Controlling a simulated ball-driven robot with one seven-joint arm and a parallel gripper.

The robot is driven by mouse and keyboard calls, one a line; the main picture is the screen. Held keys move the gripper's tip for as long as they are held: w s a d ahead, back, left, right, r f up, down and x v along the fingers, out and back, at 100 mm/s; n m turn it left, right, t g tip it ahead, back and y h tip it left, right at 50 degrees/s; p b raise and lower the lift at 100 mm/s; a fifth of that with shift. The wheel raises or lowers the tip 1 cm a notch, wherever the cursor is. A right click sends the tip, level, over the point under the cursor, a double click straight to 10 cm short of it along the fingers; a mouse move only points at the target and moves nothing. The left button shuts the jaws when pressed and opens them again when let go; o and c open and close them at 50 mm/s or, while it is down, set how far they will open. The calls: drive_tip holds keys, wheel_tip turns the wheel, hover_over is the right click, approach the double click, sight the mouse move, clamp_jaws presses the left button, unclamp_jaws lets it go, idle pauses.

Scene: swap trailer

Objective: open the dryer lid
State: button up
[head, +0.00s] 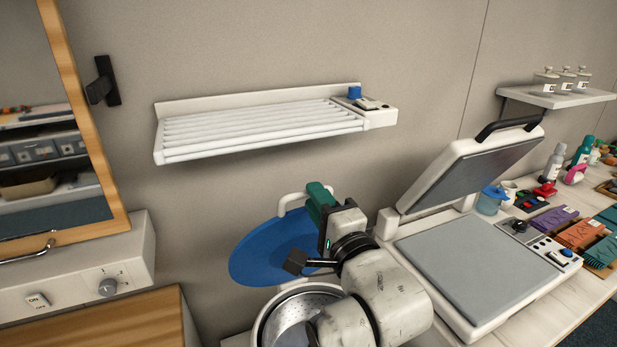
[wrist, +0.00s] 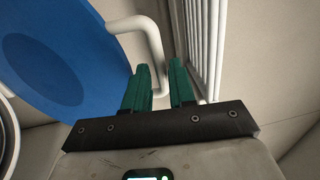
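The dryer's blue round lid (head: 270,255) stands raised and tilted behind the metal drum (head: 297,312) in the head view. In the wrist view the lid (wrist: 55,55) fills the upper left. Its white handle (head: 288,200) is a bent bar; in the wrist view the handle (wrist: 150,38) runs down between my green fingers. My gripper (head: 316,190) is at the handle's right side. My arm hides part of the drum.
A white slatted rack (head: 255,128) is on the wall above the lid. An open flat press (head: 470,270) stands close on the right, with bottles and coloured items beyond. A wood-framed mirror (head: 60,120) and white cabinet (head: 90,275) are on the left.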

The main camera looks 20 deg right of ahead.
drive_tip(key=shift+w+r+p, duration=0.2)
drive_tip(key=shift+w+p, duration=0.4)
drive_tip(key=shift+w, duration=1.75)
clamp_jaws()
